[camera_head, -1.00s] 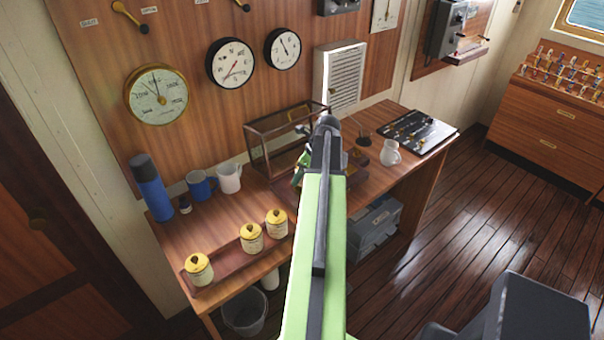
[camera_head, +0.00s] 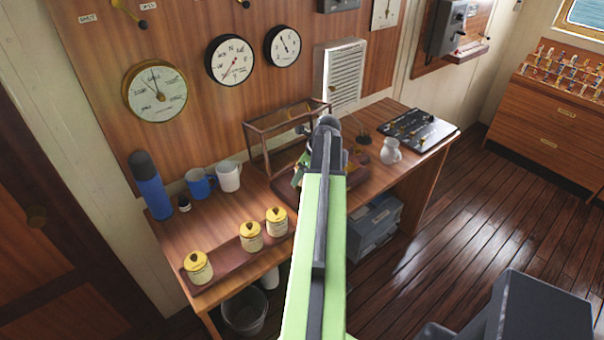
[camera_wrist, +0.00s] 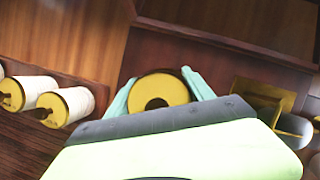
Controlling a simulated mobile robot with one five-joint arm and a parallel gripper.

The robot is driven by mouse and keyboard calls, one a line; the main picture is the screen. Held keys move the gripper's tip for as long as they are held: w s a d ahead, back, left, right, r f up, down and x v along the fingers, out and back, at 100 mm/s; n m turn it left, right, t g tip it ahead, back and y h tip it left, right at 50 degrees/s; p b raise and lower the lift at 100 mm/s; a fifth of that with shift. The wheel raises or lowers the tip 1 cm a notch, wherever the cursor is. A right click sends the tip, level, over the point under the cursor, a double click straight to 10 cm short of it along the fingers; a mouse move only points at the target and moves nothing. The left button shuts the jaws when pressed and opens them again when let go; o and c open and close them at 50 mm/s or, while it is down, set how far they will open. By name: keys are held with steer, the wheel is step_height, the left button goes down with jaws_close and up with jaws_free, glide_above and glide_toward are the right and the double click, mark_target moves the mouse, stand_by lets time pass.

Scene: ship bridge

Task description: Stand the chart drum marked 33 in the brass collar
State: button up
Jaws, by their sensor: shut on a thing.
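My gripper (camera_wrist: 158,92) shows in the wrist view with its two teal fingers shut on a chart drum (camera_wrist: 178,90), whose brass end with a dark round hole faces the camera. I cannot read a number on it. In the head view my green arm hides most of the gripper and the held drum near the framed glass case (camera_head: 262,150). Three white drums with yellow tops (camera_head: 198,267) (camera_head: 251,236) (camera_head: 277,221) stand in a wooden tray (camera_head: 215,280). Their numbers are not readable. A brass part (camera_wrist: 262,92) lies right of the gripper in the wrist view; I cannot tell whether it is the collar.
A blue flask (camera_head: 151,188), a blue mug (camera_head: 199,184) and a white mug (camera_head: 229,176) stand at the desk's back left. A white jug (camera_head: 390,151) and a dark panel (camera_head: 418,131) are at the right end. Gauges hang on the wall above.

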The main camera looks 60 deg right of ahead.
steer(key=shift+f, duration=0.3)
steer(key=o, duration=1.3)
steer(key=p+v, duration=0.2)
steer(key=shift+r, duration=0.35)
steer(key=p+v, duration=0.8)
steer(key=shift+s+r, duration=0.15)
steer(key=shift+r, duration=0.05)
steer(key=shift+f, duration=0.1)
